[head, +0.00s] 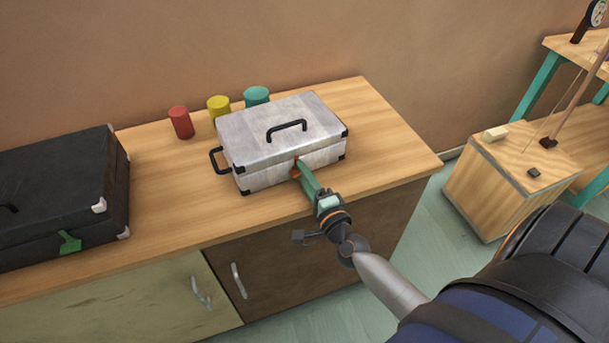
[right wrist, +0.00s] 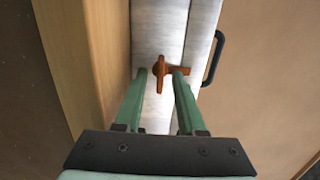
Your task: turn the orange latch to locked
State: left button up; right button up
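The silver case (head: 285,135) lies shut on the wooden counter. Its small orange latch (right wrist: 159,75) sits on the front face; in the right wrist view its lever runs parallel to the lid seam. A separate orange piece (right wrist: 181,70) is beside it, toward the lid, and the lever does not lie across it. My right gripper (head: 302,174) is at the case front, its green fingers (right wrist: 161,80) apart, with the lever between the tips and gaps on both sides. In the head view the gripper mostly hides the latch. My left gripper is not in view.
A black case (head: 60,190) with a green latch (head: 69,243) stands at left. Red (head: 180,122), yellow (head: 218,106) and teal (head: 257,96) cylinders stand behind the silver case. The counter (head: 385,130) is clear at right. A wooden box (head: 510,180) stands beyond it.

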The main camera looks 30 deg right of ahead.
jog(key=s+a, duration=0.1)
jog(key=s, duration=1.1)
jog(key=shift+s+a+b, duration=0.2)
jog(key=shift+a+b, duration=0.15)
